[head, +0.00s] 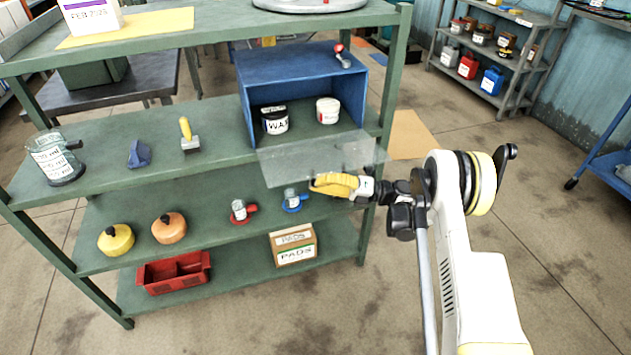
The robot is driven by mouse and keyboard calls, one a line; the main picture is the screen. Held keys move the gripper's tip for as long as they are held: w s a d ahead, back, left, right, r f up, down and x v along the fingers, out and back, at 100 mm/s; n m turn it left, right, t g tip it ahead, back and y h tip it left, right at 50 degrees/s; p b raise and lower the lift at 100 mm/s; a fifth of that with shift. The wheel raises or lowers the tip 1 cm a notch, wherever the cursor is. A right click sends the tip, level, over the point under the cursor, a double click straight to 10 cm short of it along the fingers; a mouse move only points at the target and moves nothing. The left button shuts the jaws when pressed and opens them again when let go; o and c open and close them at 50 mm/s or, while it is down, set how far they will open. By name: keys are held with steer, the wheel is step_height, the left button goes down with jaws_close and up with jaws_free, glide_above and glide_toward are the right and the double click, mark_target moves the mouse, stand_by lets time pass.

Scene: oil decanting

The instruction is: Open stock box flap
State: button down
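The blue stock box (300,66) stands on the upper middle shelf with its open front facing me. A jar with a dark lid labelled WAX (275,121) and a white jar with a red label (327,110) show inside it. The clear flap (290,164) extends out from the box's lower front edge, so the opening is uncovered. My gripper (318,183), with yellow fingers, points left at the flap's front edge, near its right part. The fingers overlap the flap in the picture. I cannot tell whether they touch or grip it, or whether they are open.
The green shelf rack (200,180) holds a glass beaker (57,160), a yellow-handled brush (188,134), yellow (116,239) and orange (169,228) round containers, a red tray (175,274) and a PADS box (293,246). A rack post stands behind my gripper.

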steer(key=c, duration=1.5)
jaws_free()
steer(key=shift+d, duration=0.1)
steer(key=shift+o, duration=0.2)
steer(key=d+f, duration=0.2)
steer(key=d, duration=1)
steer(key=shift+s, duration=0.45)
